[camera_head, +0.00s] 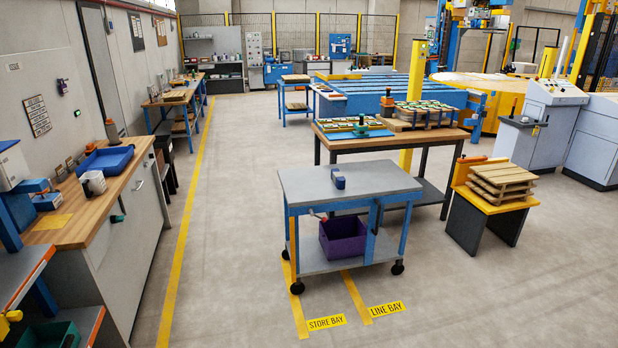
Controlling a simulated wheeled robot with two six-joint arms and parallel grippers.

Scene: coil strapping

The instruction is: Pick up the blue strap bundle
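Neither of my grippers shows in the head view.
A purple crate (343,240) sits on the cart's lower shelf. A wooden table (390,142) with stacked items stands behind the cart. A yellow-topped stand (490,205) with wooden pallets is to the right. A workbench (110,190) runs along the left; the floor between is clear.

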